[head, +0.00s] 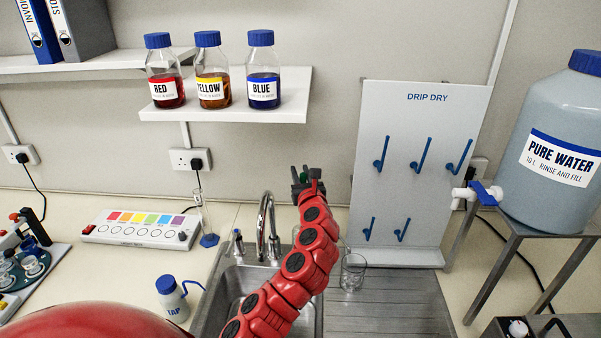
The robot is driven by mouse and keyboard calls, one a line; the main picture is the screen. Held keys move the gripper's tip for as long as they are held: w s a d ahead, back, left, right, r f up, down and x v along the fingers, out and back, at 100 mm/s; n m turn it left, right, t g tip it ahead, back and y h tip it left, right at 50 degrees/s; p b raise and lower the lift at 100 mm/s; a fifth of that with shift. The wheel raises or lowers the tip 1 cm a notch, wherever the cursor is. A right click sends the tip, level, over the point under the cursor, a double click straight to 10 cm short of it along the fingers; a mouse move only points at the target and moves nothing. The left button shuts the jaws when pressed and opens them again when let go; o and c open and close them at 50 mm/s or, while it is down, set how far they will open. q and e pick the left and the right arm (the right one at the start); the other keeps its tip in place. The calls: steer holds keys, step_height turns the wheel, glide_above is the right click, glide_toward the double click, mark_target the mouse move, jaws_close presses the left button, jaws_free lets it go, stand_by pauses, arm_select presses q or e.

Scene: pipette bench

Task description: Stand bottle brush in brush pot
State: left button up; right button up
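My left gripper (307,183) is at the far end of the red arm, raised in front of the back wall above the sink. It is small and seen from behind, and a small green spot shows at its tip; I cannot tell whether its fingers are open or hold anything. I cannot make out a bottle brush or a brush pot for certain. A clear glass beaker (353,271) stands on the drainer to the right of the arm. My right gripper is not in view.
A sink (236,290) with a tap (266,222) lies behind and left of the arm. The drip-dry board (419,115) with blue pegs stands right. A blue-based cylinder (208,238), a wash bottle (172,297) and a colour-marked unit (141,229) stand left. The large water bottle (550,120) is far right.

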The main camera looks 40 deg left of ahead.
arm_select(q)
steer(key=o, duration=0.4)
steer(key=shift+s+d, duration=0.1)
steer(key=b+v, duration=0.1)
steer(key=v, duration=1.6)
steer(key=shift+s, duration=0.1)
steer(key=shift+f, duration=0.1)
stand_by(0.4)
